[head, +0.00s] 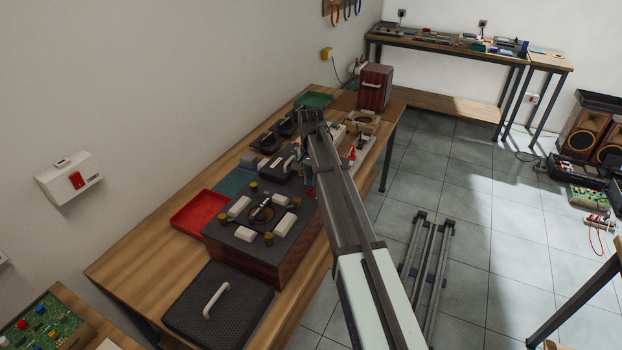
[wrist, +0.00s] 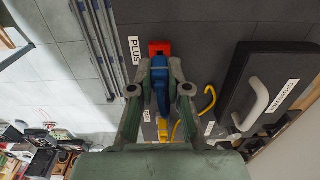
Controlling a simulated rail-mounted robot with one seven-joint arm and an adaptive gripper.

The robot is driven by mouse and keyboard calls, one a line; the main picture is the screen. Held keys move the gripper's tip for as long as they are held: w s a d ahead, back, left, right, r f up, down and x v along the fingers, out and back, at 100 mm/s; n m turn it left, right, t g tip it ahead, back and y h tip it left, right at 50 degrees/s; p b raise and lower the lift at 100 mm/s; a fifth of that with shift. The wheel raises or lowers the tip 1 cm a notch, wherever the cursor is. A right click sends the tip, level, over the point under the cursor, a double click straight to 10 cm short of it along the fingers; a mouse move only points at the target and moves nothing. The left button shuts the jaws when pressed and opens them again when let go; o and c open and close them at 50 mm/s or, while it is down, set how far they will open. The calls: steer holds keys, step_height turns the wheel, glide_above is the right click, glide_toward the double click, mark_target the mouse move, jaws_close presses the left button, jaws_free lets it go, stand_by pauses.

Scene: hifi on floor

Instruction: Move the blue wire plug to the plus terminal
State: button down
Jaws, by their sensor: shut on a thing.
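In the wrist view my gripper (wrist: 161,74) is shut on the blue plug (wrist: 160,82), which sits between its fingers. The plug's upper end meets a red terminal block (wrist: 160,47) in the picture. I cannot tell whether it is seated in it or only in front of it. A white PLUS label (wrist: 135,50) lies just left of the red block. A yellow part (wrist: 163,127) shows below the plug. In the head view my arm hides most of the gripper; a small blue spot shows beside the arm, too small to make out.
In the wrist view a black box (wrist: 262,70) with a pale handle is at right, and a thin yellow loop (wrist: 209,101) lies between. In the head view the wooden bench (head: 140,262) carries a red tray (head: 196,214) and several instrument boxes. Floor lies right of it.

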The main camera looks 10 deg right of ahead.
steer(key=shift+f, duration=0.9)
stand_by(3.0)
steer(key=c, duration=1)
jaws_free()
steer(key=shift+c, duration=0.2)
step_height(320, 180, up, 17)
steer(key=p, duration=0.3)
